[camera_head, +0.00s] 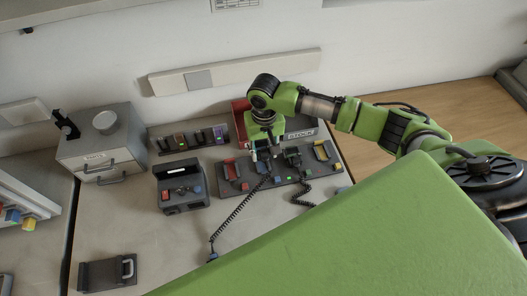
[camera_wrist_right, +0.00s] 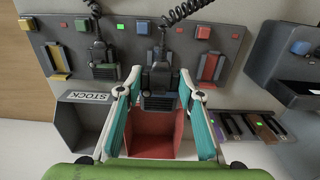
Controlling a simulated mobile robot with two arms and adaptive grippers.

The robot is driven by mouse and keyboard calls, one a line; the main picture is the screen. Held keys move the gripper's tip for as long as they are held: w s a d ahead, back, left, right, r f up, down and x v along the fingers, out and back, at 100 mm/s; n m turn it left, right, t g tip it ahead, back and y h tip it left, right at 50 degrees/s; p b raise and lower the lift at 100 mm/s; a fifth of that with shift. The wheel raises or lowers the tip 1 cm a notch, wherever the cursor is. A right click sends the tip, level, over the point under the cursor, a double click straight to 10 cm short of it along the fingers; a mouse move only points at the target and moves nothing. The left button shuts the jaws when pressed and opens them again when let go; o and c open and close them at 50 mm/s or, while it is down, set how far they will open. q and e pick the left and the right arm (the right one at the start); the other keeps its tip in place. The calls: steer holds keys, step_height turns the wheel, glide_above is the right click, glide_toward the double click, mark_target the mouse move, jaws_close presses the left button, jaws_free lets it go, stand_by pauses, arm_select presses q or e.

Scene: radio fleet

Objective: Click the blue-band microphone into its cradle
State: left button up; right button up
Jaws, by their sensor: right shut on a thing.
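A dark microphone (camera_wrist_right: 157,88) with a coiled cord sits between the fingertips of my right gripper (camera_wrist_right: 160,78), which is shut on it. No blue band can be made out on it. In the head view my right gripper (camera_head: 265,150) is over the middle of the dark cradle board (camera_head: 236,187). The board has a red cradle (camera_wrist_right: 211,66) and a yellow cradle (camera_wrist_right: 57,58). Another dark microphone (camera_wrist_right: 103,60) rests on the board between the yellow cradle and the held one.
A slotted rack (camera_head: 188,140), a dark radio case (camera_head: 181,190) and a grey drawer cabinet (camera_head: 98,158) stand to the left. A coiled cord (camera_head: 238,210) crosses the table's front area. A dark plate with a handle (camera_head: 107,272) lies front left.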

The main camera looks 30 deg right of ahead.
steer(key=shift+r+p, duration=0.15)
steer(key=shift+p, duration=0.45)
steer(key=shift+f+b, duration=1.3)
steer(key=shift+f, duration=1.8)
steer(key=shift+r, duration=0.1)
steer(key=shift+p, duration=0.55)
steer(key=shift+p, duration=0.45)
steer(key=shift+f+b, duration=0.65)
steer(key=shift+f, duration=0.65)
steer(key=o, duration=1.1)
